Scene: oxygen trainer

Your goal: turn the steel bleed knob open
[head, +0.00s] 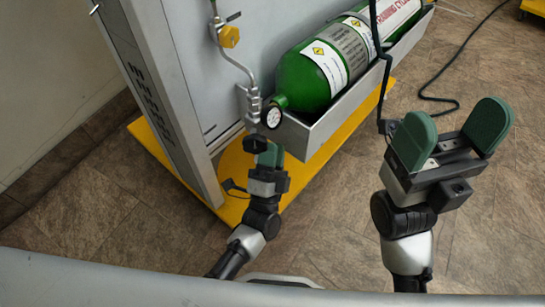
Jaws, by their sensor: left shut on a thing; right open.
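The bleed knob (256,143) looks dark and sits below the steel valve fitting (251,104), beside a round pressure gauge (272,117). My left gripper (268,154) reaches up from below, with its green fingers shut on the knob. The fingers hide part of the knob, so how far it is turned cannot be told. My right gripper (450,137) is open and empty, with its two green pads wide apart, over the floor to the right.
A green cylinder (302,82) with labels lies in a grey metal tray (311,128). A yellow valve handle (229,36) is on the pipe above. A yellow base (233,190) and grey panel post (165,95) stand close to my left arm. A dark cable (445,101) lies on the floor.

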